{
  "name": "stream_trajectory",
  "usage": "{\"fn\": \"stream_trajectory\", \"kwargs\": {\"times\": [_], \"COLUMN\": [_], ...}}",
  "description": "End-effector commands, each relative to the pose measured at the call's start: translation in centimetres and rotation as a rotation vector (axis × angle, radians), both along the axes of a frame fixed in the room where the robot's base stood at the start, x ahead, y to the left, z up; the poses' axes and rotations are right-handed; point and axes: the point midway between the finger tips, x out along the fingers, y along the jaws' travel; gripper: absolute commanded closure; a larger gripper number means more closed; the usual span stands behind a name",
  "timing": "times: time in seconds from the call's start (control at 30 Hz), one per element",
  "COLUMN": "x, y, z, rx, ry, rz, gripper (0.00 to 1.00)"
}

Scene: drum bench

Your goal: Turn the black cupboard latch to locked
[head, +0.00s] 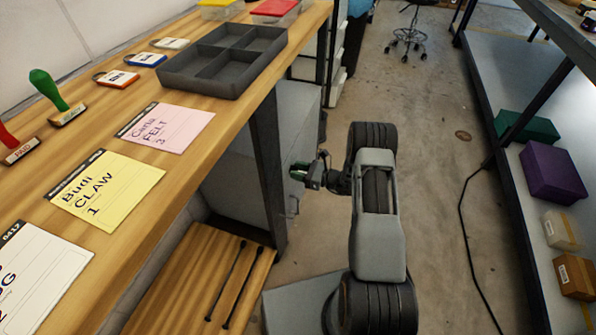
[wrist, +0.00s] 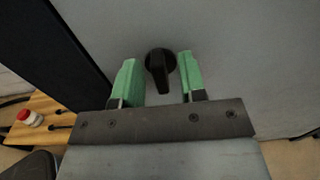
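The black latch (wrist: 160,66) is a round knob with a handle, on the grey cupboard front (wrist: 230,40). In the wrist view its handle points down the picture, tilted slightly right. My gripper (wrist: 157,58) is open, with its green fingers on either side of the latch and a gap showing at each side. I cannot tell how far the fingertips are from the cupboard face. In the head view my gripper (head: 300,170) is beside the grey cupboard (head: 235,190) under the bench; the latch is not visible there.
The wooden bench (head: 195,80) with cards, stamps and a dark tray (head: 222,60) is above and left. A dark bench leg (head: 266,165) stands near my gripper. A low wooden shelf (head: 190,285) holds two dark rods.

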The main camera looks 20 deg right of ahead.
Motion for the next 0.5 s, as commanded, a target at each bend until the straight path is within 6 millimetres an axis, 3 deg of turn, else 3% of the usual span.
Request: {"fn": "stream_trajectory", "kwargs": {"times": [0.37,0.5], "x": [-0.02,-0.01], "y": [0.00,0.00], "z": [-0.01,-0.01], "rx": [0.000,0.000], "ry": [0.000,0.000], "rz": [0.001,0.001], "gripper": [0.98,1.00]}}
